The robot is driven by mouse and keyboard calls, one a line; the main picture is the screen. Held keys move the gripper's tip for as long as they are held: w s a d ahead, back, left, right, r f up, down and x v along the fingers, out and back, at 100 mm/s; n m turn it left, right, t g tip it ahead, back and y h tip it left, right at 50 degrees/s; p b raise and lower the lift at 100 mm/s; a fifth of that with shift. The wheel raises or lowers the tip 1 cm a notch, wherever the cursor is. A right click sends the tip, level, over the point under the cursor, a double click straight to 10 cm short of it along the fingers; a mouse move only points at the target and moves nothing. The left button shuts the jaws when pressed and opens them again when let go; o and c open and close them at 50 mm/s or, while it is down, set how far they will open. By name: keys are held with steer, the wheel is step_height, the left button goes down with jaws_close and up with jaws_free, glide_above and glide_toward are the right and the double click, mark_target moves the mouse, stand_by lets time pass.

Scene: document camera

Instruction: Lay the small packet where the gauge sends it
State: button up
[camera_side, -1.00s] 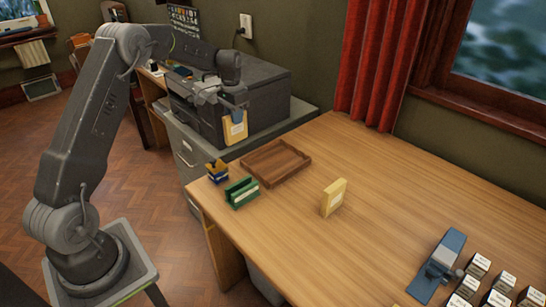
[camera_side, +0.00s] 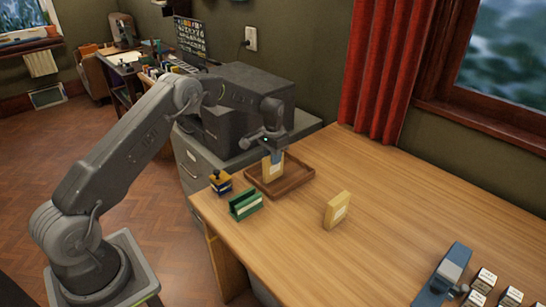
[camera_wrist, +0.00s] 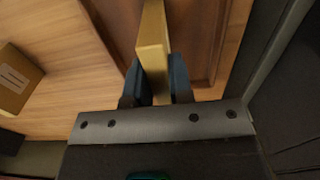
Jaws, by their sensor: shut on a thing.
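A cream-yellow packet (camera_side: 270,170) stands upright in my gripper (camera_side: 275,156), over the brown wooden tray (camera_side: 305,182). I cannot tell whether its lower edge touches the tray floor. In the wrist view the held packet (camera_wrist: 152,40) is seen edge-on between the blue fingers of my gripper (camera_wrist: 154,80), with part of the tray (camera_wrist: 216,50) behind. A second, similar packet (camera_side: 338,210) stands on the desk right of the tray; a box-like packet (camera_wrist: 17,78) shows at the left in the wrist view. A green slotted block (camera_side: 245,204) stands in front of the tray; whether it is the gauge is unclear.
A small blue-and-yellow object (camera_side: 221,182) stands by the desk's left edge. A blue device (camera_side: 443,276) and several small labelled boxes (camera_side: 483,281) are at the front right. A dark machine (camera_side: 240,105) stands behind the tray. The middle of the desk (camera_side: 400,205) is clear.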

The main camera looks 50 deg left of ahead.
steer(key=shift+f, duration=0.15)
steer(key=o, duration=0.8)
steer(key=shift+o, duration=0.2)
step_height(320, 180, up, 13)
steer(key=s+d+r+t, duration=0.3)
steer(key=s+d+r, duration=0.7)
steer(key=s+r, duration=0.5)
steer(key=s+d+f+t, duration=0.1)
steer(key=s+d, duration=0.2)
steer(key=s, duration=0.7)
steer(key=s+d+f+t, duration=0.1)
steer(key=s+d, duration=0.3)
steer(key=s, duration=0.7)
steer(key=shift+s+d+t, duration=0.15)
steer(key=shift+s+t, duration=0.15)
